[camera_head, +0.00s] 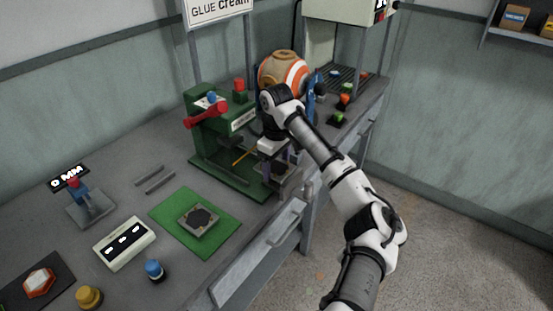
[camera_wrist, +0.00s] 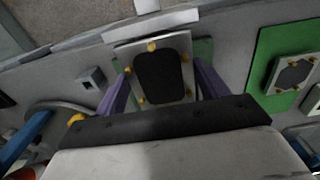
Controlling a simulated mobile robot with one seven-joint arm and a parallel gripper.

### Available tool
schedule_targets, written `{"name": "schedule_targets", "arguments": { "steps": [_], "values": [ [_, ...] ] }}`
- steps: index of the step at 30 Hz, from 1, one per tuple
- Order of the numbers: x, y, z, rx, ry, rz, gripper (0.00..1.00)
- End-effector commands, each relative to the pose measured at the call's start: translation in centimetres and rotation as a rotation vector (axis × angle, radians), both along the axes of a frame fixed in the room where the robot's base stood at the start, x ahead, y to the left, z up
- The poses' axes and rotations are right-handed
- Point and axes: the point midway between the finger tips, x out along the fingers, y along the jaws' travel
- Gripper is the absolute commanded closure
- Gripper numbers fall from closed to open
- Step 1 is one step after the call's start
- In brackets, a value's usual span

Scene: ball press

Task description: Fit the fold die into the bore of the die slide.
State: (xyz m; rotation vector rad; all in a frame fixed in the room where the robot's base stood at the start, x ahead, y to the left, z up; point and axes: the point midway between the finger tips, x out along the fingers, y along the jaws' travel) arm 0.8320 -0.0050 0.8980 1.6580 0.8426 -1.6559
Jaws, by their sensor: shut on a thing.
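My gripper (camera_wrist: 165,92) has two purple fingers, shut on the sides of a light grey plate that I take to be the fold die (camera_wrist: 183,68). Its face has a dark centre and several brass pins. In the head view my gripper (camera_head: 281,170) is low at the right front of the green press (camera_head: 208,137), over the press base. Part of a green surface shows beside the plate in the wrist view. I cannot make out the die slide or its bore, nor tell whether the plate touches it.
A similar plate with a dark centre (camera_head: 198,219) lies on a green mat (camera_head: 169,207) left of my gripper. A white box with dark windows (camera_head: 124,243) and two grey bars (camera_head: 154,179) lie further left. The striped ball (camera_head: 284,72) stands behind my arm. The bench's front edge is close.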

Motion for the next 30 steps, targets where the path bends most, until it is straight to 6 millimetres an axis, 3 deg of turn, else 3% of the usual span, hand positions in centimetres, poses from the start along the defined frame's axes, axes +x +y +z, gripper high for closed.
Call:
{"name": "schedule_targets", "arguments": {
  "steps": [9, 30],
  "values": [
    [0.0, 0.0, -1.6, 0.001, -0.001, 0.001, 0.57],
    [0.0, 0.0, -1.6, 0.001, -0.001, 0.001, 0.57]
  ]
}}
